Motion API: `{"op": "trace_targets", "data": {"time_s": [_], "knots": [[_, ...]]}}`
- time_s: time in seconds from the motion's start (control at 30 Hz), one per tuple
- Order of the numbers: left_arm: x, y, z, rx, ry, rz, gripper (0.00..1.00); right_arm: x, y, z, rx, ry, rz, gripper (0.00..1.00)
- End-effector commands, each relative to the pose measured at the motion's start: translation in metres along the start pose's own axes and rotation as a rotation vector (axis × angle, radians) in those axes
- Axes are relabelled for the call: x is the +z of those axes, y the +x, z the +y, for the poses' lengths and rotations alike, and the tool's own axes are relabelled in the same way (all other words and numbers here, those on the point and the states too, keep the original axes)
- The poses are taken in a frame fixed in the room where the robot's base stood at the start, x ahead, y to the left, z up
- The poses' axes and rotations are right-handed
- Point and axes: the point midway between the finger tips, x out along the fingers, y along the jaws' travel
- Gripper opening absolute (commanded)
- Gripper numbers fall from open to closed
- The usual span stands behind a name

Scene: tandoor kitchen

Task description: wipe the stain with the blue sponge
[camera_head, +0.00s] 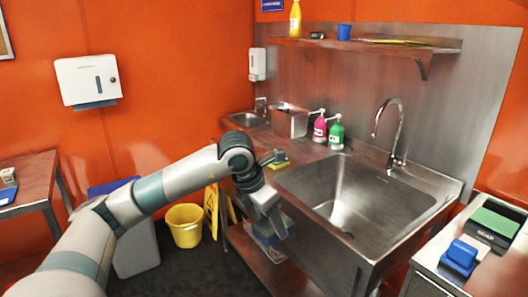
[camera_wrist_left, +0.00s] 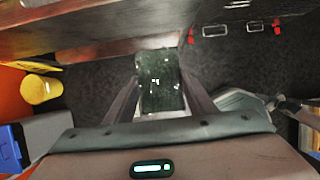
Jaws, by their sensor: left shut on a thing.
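My left gripper (camera_head: 279,226) hangs in front of the steel sink unit, low beside the counter's front edge. In the left wrist view (camera_wrist_left: 160,105) its two fingers are shut on a dark green, speckled flat piece (camera_wrist_left: 160,75); I cannot tell what it is. A blue block (camera_head: 462,253), which looks like a blue sponge, lies on the right-hand counter, well away from the left gripper. I cannot make out a stain for certain. My right gripper is not in view.
The sink basin (camera_head: 365,200) has a tall faucet (camera_head: 388,125). A box marked SOAP (camera_head: 490,236) is at right. A yellow bucket (camera_head: 185,226) stands on the floor.

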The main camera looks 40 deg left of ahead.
Motion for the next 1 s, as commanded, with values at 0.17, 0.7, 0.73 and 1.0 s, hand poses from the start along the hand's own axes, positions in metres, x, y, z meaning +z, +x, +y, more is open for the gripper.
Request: {"op": "trace_targets", "data": {"time_s": [0.17, 0.7, 0.73, 1.0], "knots": [[-0.001, 0.001, -0.001, -0.004, 0.008, 0.001, 0.32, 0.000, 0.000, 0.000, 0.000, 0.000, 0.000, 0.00], [-0.030, 0.057, -0.049, -0.237, 0.559, 0.003, 0.32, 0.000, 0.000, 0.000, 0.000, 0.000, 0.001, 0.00], [-0.033, 0.061, -0.053, -0.259, 0.610, 0.003, 0.32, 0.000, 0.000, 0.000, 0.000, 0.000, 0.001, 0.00], [-0.060, 0.096, -0.094, -0.457, 1.086, 0.000, 0.32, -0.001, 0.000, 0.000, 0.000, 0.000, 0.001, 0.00]]}}
